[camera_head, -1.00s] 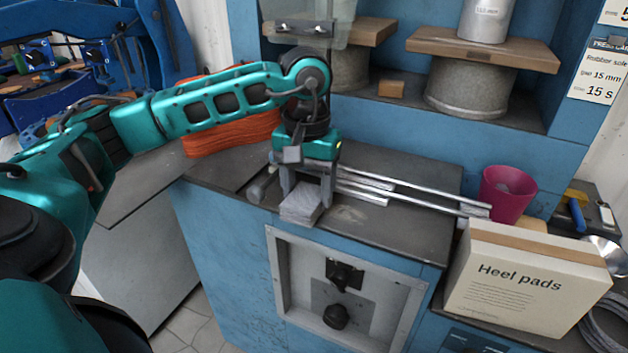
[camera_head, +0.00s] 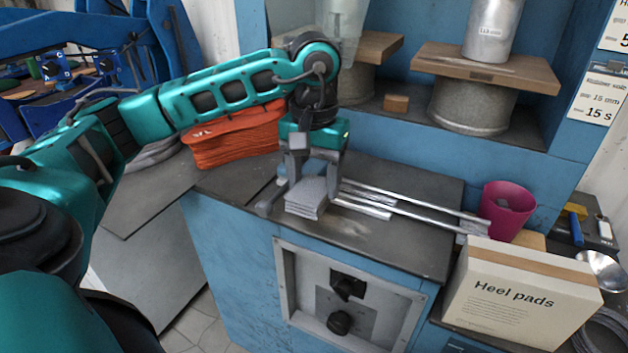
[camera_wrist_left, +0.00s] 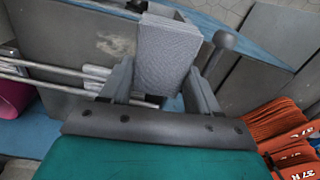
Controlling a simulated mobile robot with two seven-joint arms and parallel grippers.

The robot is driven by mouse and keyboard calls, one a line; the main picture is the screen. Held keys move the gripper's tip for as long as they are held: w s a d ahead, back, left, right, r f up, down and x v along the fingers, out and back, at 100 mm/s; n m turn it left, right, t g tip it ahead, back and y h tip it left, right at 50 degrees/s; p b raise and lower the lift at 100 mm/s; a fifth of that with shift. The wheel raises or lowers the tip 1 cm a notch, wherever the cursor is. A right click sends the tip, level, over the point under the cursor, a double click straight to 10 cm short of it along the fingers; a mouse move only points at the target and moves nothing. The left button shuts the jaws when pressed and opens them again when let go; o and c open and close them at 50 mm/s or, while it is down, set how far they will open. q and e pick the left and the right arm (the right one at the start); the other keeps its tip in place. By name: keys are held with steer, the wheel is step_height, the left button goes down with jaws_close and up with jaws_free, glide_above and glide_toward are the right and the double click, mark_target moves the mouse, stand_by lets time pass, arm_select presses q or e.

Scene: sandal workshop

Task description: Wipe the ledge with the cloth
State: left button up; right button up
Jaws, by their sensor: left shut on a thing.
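The grey folded cloth (camera_head: 306,201) is on or just above the dark ledge (camera_head: 410,243) on top of the blue cabinet, near its left front part. My left gripper (camera_head: 314,180) points down and is shut on the cloth. In the left wrist view the cloth (camera_wrist_left: 168,52) stands between the two fingers of my left gripper (camera_wrist_left: 160,88). A pale dusty smudge (camera_head: 362,229) lies on the ledge to the right of the cloth. I cannot tell whether the cloth presses on the ledge. My right gripper is not in view.
Metal rods (camera_head: 415,207) lie along the ledge behind and right of the cloth. A magenta cup (camera_head: 508,210) and the Heel pads box (camera_head: 520,297) stand at the right. An orange stack (camera_head: 235,137) sits behind my left arm. The ledge's front right part is clear.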

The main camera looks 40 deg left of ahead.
mark_target(314, 185)
arm_select(q)
steer(key=shift+r, duration=0.25)
steer(key=shift+r, duration=0.15)
steer(key=shift+r+p, duration=1.05)
steer(key=shift+r, duration=0.3)
